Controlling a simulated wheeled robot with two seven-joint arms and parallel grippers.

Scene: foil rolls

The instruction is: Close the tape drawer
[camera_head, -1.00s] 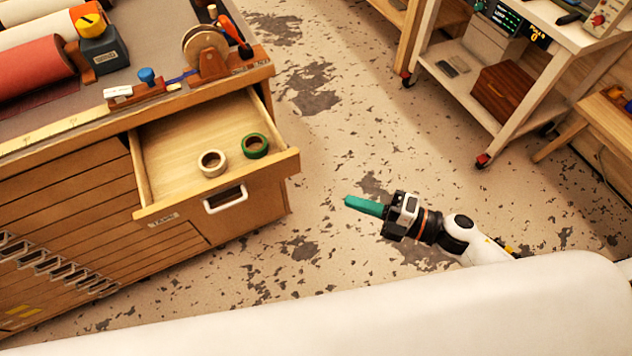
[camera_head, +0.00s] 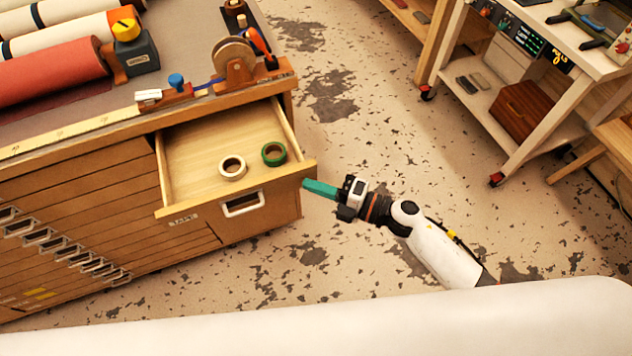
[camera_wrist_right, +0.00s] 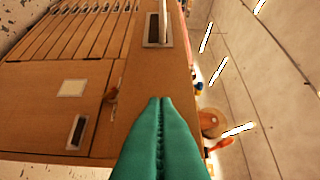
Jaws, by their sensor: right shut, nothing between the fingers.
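The tape drawer (camera_head: 208,211) is pulled out from the top right of the wooden cabinet. A cream tape roll (camera_head: 232,167) and a green tape roll (camera_head: 274,153) lie inside it. Its front carries a white handle (camera_head: 242,203) and a TAPE label. My right gripper (camera_head: 307,184) has teal fingers pressed together, with nothing between them. In the head view its tips are beside the right end of the drawer front; I cannot tell whether they touch. In the right wrist view the shut fingers (camera_wrist_right: 158,102) point at the wooden cabinet front. My left gripper is not in view.
The cabinet top (camera_head: 185,50) holds red and white rolls, a tape dispenser (camera_head: 235,62) and a blue-knobbed tool. A white wheeled cart (camera_head: 540,105) stands at the right. The speckled floor between is clear. A large white surface (camera_head: 330,325) fills the bottom edge.

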